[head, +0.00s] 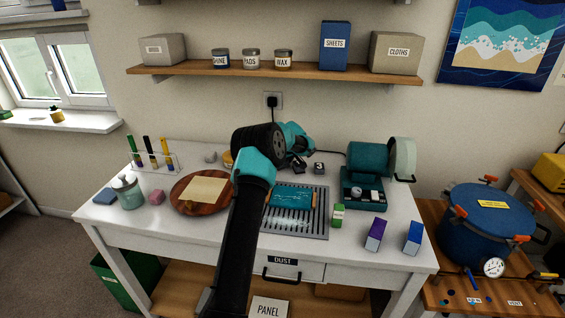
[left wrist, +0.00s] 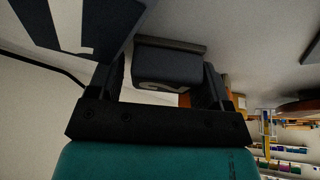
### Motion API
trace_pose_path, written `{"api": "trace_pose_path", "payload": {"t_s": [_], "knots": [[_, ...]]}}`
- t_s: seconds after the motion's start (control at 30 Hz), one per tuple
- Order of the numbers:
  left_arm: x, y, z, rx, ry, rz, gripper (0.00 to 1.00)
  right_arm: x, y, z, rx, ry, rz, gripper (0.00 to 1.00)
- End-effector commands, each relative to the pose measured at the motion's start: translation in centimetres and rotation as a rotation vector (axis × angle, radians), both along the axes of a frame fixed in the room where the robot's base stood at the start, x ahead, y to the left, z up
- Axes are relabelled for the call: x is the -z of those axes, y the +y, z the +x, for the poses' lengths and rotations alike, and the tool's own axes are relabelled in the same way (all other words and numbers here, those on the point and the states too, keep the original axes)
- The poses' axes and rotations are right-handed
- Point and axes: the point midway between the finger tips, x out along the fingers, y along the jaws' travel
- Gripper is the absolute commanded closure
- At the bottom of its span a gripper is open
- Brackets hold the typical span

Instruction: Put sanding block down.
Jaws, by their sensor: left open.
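My left gripper (head: 299,163) is at the back of the white table, behind the slotted grille. In the left wrist view its two fingers (left wrist: 165,85) are apart, one on each side of a dark sanding block (left wrist: 165,65). That block has a grey base layer and a pale, partly cut-off number; it appears to rest on the white surface. In the head view the gripper mostly hides it. A dark block marked 3 (head: 319,168) stands just right of the gripper. My right gripper is in neither view.
A teal machine with a pale disc (head: 403,160) stands to the right. A teal panel (head: 291,197) lies on the slotted grille (head: 315,230). A round wooden board (head: 184,206) holds a tan sheet. Small boxes (head: 376,234) stand at the front right.

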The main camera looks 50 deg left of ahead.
Motion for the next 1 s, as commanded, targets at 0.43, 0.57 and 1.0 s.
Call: {"api": "trace_pose_path", "payload": {"t_s": [0.43,0.57,1.0], "knots": [[-4.0,-1.8,-0.7,-0.005,0.017,-0.012,0.11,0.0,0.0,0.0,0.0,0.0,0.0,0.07],[-6.5,-2.7,-0.7,-0.005,0.014,-0.01,0.11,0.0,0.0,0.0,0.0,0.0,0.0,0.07],[-11.3,-4.7,-0.9,-0.003,0.014,-0.009,0.11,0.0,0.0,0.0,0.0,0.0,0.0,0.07]]}}
